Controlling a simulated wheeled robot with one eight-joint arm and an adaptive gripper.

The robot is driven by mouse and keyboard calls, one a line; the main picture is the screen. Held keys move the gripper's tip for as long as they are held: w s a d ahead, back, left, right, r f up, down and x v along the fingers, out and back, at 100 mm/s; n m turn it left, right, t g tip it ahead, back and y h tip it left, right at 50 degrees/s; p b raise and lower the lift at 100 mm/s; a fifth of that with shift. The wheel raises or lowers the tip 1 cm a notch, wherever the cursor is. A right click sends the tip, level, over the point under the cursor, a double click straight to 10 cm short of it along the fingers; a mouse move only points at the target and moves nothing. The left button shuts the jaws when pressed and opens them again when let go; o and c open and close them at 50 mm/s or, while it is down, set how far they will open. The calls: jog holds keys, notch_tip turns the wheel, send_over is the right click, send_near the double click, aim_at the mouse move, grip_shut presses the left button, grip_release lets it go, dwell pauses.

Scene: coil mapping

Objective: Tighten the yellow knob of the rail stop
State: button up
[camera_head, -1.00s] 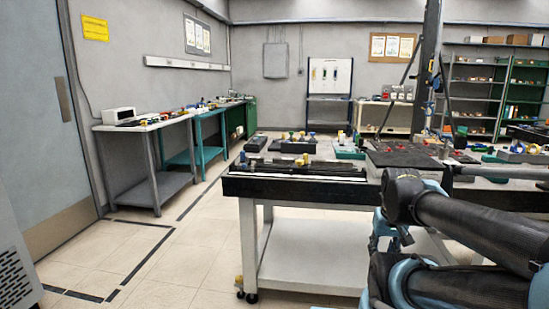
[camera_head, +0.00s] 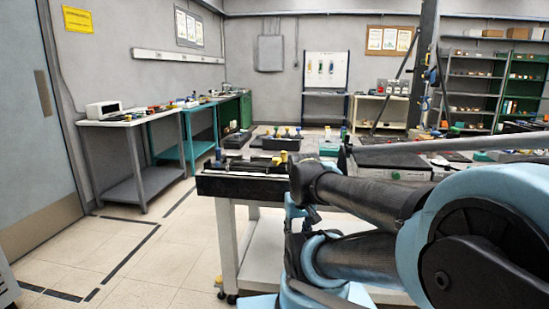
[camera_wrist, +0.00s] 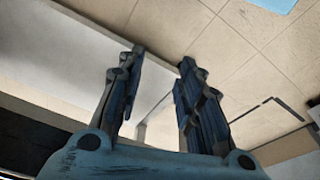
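A yellow knob (camera_head: 281,157) shows small at the right part of a dark rail (camera_head: 250,165) along the near side of the workbench, in the head view. I cannot make out the rail stop's body or how tight the knob is. My arm covers the right part of the bench front. My gripper (camera_wrist: 162,57) shows in the wrist view with its two dark fingers apart and nothing between them. The wrist view shows floor and a pale surface beyond the fingers, with no knob in sight. In the head view my fingertips cannot be picked out.
The workbench's dark front edge (camera_head: 240,187) is close ahead. Several small knobbed parts (camera_head: 285,133) stand behind the rail. A side table with a white box (camera_head: 103,110) stands at the left wall. The tiled floor (camera_head: 150,255) left of the bench is free.

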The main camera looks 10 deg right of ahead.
jog(key=shift+o, duration=2)
jog(key=shift+a+r+n, duration=0.25)
jog(key=shift+r+n, duration=0.25)
jog(key=shift+r, duration=0.65)
notch_tip(320, 180, up, 29)
jog(key=n+g, duration=0.2)
jog(key=n, duration=2.4)
send_over(277, 158)
jog(key=f, duration=1.6)
jog(key=shift+s+a+f, duration=0.1)
jog(key=shift+s+f, duration=0.1)
jog(key=shift+f, duration=0.2)
